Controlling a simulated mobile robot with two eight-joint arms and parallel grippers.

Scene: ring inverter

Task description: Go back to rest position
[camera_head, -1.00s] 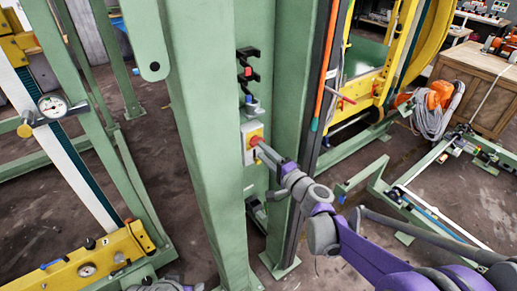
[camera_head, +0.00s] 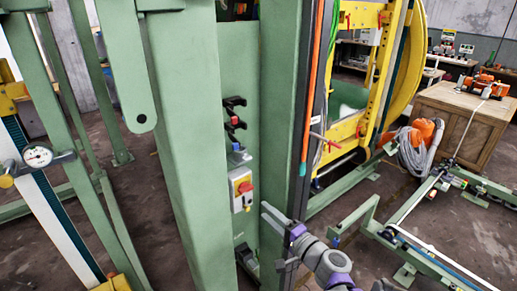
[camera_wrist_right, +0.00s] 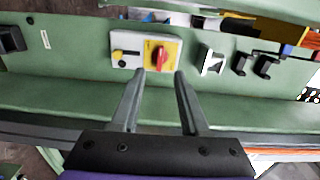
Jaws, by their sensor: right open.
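My right gripper (camera_head: 274,214) is at the lower middle of the head view, below and right of the switch box (camera_head: 241,188). In the right wrist view its two fingers (camera_wrist_right: 160,76) are apart with nothing between them. The box has a red knob (camera_head: 245,187) on a yellow plate; the knob also shows just beyond the fingertips in the wrist view (camera_wrist_right: 160,56). The fingers appear clear of the knob. My left gripper is not in view.
Green steel posts (camera_head: 185,130) stand close to the left of my right gripper. A yellow wheel frame (camera_head: 385,75) is behind. A wooden crate (camera_head: 455,120) and an orange and grey cable bundle (camera_head: 420,145) stand at right. Green floor rails (camera_head: 420,230) lie low on the right.

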